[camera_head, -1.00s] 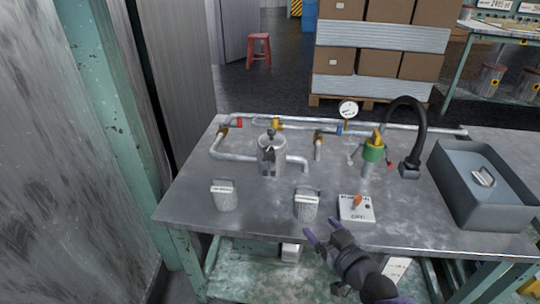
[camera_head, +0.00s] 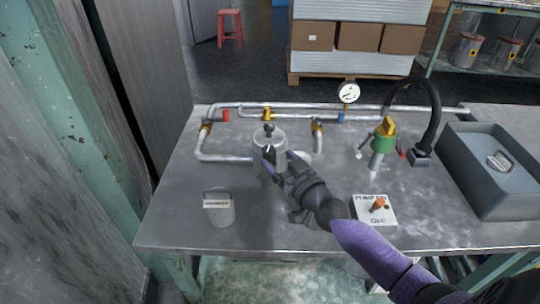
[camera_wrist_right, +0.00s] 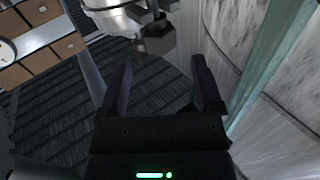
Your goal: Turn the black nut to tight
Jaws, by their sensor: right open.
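The grey metal cylinder (camera_head: 262,140) stands on the table, left of its middle, with a dark knob (camera_head: 268,129) on top. In the right wrist view a dark nut (camera_wrist_right: 157,38) sits on the silver part at the top of the picture, just ahead of the fingertips and between their lines. My right gripper (camera_head: 280,160) is at the front of the cylinder and partly hides it. In the right wrist view its two fingers (camera_wrist_right: 160,68) are apart with nothing between them. I cannot tell whether a finger touches the nut. My left gripper is out of view.
Silver pipes (camera_head: 230,158) run behind and left of the cylinder. A green and yellow valve (camera_head: 386,140), a gauge (camera_head: 348,92) and a black hose (camera_head: 433,110) stand to the right. A switch box (camera_head: 373,211), a grey canister (camera_head: 219,208) and a grey bin (camera_head: 485,190) are on the table.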

